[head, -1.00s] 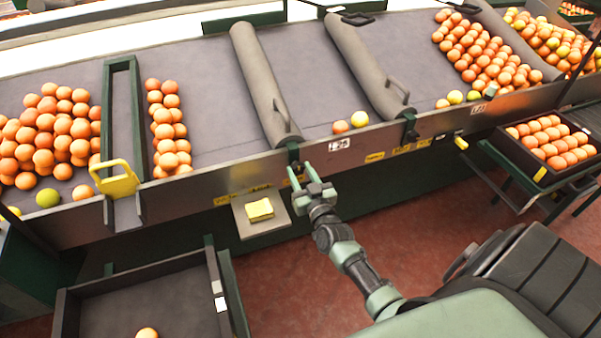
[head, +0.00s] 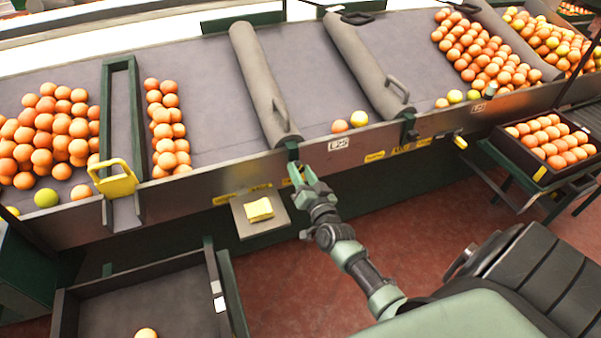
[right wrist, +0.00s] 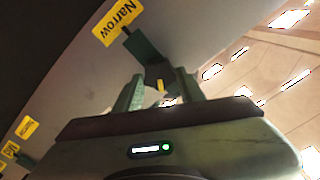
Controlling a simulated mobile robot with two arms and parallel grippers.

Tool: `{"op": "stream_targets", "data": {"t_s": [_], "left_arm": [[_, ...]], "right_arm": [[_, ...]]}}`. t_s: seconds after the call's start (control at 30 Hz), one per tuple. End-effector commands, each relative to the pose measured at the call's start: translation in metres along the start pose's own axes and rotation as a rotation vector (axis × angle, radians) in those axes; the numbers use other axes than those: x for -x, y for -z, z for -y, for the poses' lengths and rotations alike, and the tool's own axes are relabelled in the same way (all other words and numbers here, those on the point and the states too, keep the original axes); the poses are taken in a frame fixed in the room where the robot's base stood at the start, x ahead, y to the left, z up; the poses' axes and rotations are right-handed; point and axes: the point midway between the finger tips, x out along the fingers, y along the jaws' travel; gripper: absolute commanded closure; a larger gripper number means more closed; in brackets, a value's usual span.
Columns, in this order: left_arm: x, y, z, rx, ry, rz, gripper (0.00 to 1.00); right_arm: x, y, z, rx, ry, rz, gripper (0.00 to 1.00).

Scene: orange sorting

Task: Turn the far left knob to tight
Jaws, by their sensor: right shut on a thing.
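In the right wrist view, the yellow end of the knob (right wrist: 161,86) shows between the two green fingers, below a dark green bracket. I cannot read which way the knob points. My left gripper is not in view.
A yellow label reading Narrow (right wrist: 118,22) is near the bracket. A small tray (head: 243,222) with a yellow pad is left of my gripper. An open crate (head: 226,290) stands lower left.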

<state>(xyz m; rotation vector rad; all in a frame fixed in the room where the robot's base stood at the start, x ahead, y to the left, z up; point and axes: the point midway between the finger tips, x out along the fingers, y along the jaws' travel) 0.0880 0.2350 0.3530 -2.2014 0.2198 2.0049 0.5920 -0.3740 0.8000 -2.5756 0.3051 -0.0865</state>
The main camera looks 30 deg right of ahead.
Motion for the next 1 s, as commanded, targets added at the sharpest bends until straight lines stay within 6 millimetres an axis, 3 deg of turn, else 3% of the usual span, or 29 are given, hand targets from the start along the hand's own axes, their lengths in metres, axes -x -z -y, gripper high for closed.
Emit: {"op": "stream_targets", "data": {"t_s": [1.0], "left_arm": [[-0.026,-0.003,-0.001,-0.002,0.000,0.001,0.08]], "right_arm": [[0.001,-0.004,-0.006,-0.895,-0.002,0.001,1.00]]}}
